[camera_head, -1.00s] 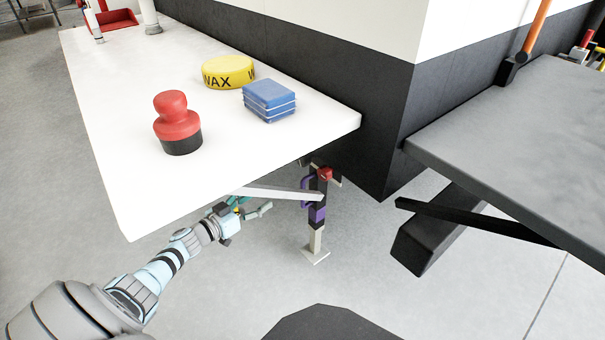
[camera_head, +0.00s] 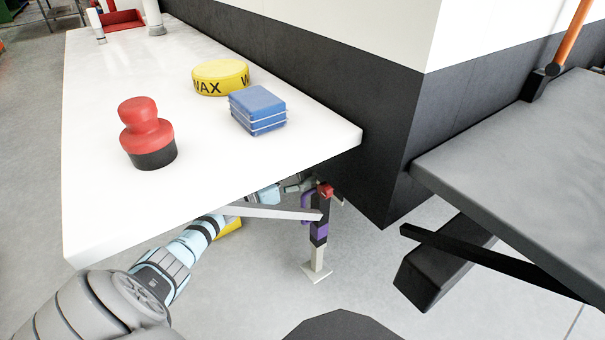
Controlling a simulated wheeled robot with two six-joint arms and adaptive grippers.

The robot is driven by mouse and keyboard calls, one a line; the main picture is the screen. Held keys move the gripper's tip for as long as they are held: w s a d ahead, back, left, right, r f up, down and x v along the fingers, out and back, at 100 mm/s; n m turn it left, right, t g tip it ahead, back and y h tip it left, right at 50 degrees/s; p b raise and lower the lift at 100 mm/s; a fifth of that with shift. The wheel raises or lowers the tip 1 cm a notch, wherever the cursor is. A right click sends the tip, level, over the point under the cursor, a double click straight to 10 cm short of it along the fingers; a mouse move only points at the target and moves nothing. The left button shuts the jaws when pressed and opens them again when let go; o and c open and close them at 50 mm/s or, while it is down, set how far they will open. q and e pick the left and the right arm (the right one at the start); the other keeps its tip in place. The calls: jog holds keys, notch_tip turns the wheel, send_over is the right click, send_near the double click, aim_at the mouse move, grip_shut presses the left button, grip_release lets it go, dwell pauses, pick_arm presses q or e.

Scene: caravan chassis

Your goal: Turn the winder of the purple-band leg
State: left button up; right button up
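The purple-band leg (camera_head: 318,235) stands upright under the right end of the white tabletop, on a pale foot plate. A purple curved piece shows on its left side and a red part (camera_head: 325,191) at its top. I cannot tell which part is the winder. My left arm reaches under the tabletop from the left. My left gripper (camera_head: 300,184) is close to the leg's top, beside the red part. The table edge and a pale brace hide part of the arm. I cannot tell whether the fingers touch or are closed. My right gripper is out of view.
On the white tabletop (camera_head: 200,135) stand a red-and-black knob (camera_head: 146,131), a yellow wax tin (camera_head: 221,78) and a blue block (camera_head: 258,110). A yellow object (camera_head: 229,228) shows below its edge. A dark grey bench (camera_head: 520,165) is at right; floor lies between.

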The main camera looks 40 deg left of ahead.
pick_arm(q)
jog(key=shift+w+d, duration=0.1)
jog(key=shift+d, duration=0.15)
jog(key=c, duration=1.1)
jog(key=shift+c, duration=0.2)
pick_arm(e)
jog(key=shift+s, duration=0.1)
